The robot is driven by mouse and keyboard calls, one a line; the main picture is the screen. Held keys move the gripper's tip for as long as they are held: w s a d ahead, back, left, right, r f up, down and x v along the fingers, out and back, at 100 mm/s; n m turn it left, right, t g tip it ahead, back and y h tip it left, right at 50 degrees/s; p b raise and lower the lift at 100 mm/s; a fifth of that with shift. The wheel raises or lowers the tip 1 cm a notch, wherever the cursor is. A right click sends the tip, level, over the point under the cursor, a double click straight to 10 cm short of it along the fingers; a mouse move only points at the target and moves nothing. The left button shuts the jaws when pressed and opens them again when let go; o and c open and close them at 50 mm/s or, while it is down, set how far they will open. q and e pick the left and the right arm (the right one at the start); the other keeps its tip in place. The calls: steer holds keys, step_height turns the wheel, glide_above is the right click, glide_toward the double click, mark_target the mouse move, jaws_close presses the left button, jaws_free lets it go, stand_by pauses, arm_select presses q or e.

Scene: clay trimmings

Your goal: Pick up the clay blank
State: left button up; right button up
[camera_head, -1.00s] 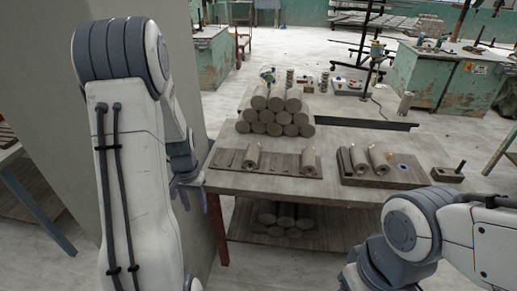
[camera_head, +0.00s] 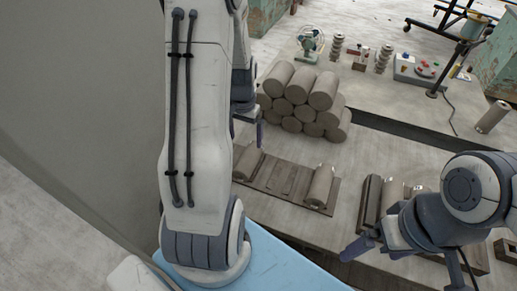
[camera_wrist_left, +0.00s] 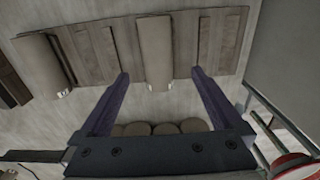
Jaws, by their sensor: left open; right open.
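Grey clay blanks lie on a slatted wooden board (camera_head: 285,181) on the table. One blank (camera_head: 248,163) is at the board's left, partly hidden by my left arm; another blank (camera_head: 320,187) is at its right. My left gripper (camera_head: 250,130) is over the table beside the left blank, mostly hidden by its arm. In the left wrist view the open gripper (camera_wrist_left: 160,76) faces a blank (camera_wrist_left: 155,45), whose near end shows between the spread fingertips. The jaws are empty. My right gripper (camera_head: 362,246) is open and empty near the table's front edge.
A stack of clay cylinders (camera_head: 305,100) stands just behind the board. A second board with blanks (camera_head: 392,190) is at right, partly hidden by my right arm. A small fan (camera_head: 310,43) and control box (camera_head: 418,70) stand farther back. A wall (camera_head: 70,110) rises at left.

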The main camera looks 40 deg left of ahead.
arm_select(q)
glide_above(249, 155)
step_height(249, 155, down, 4)
steer(key=shift+w+a+f, duration=0.1)
steer(key=shift+a+f, duration=0.05)
steer(key=shift+f, duration=0.05)
steer(key=shift+f+p, duration=0.7)
steer(key=shift+f, duration=2.35)
jaws_close()
